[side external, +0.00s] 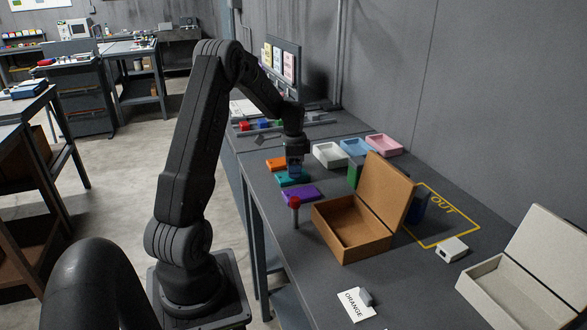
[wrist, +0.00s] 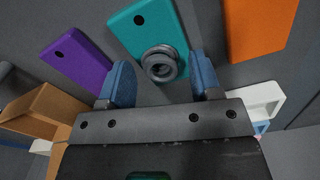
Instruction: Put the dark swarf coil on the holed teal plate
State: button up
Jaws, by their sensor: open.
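The holed teal plate (wrist: 150,30) lies flat on the bench, with one dark hole near its far end in the wrist view. It also shows in the side view (side external: 283,182), partly behind my gripper. The dark swarf coil (wrist: 160,65) is a grey ringed piece overlapping the near end of the teal plate, apart from the hole. My gripper (wrist: 163,78) is open, its two blue fingers on either side of the coil with gaps at both sides. In the side view my gripper (side external: 295,172) points down over the teal plate, and the coil cannot be made out there.
A purple holed plate (wrist: 77,60) and an orange plate (wrist: 257,25) flank the teal one. An open brown box (side external: 345,230) and a red-topped post (side external: 295,207) stand nearby. White (side external: 330,155), blue and pink trays sit behind. An ORANGE card (side external: 355,305) lies in front.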

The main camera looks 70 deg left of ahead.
notch_tip(320, 180, up, 11)
jog(key=w+d+r, duration=0.1)
jog(key=d+r, duration=0.3)
jog(key=d, duration=0.3)
jog(key=s+d+r+n+t+y, duration=0.1)
jog(key=s+d+r+t, duration=0.1)
jog(key=d, duration=0.8)
jog(key=s+d+r+n+t, duration=0.1)
jog(key=s+d+r, duration=0.2)
jog(key=d, duration=0.8)
jog(key=s+d+f+n+t+h, duration=0.1)
jog(key=s+d+f+t, duration=0.1)
jog(key=s+d, duration=0.6)
jog(key=shift+s+d+f+t, duration=0.3)
jog(key=shift+s+d+f, duration=0.05)
jog(key=shift+d+f, duration=0.1)
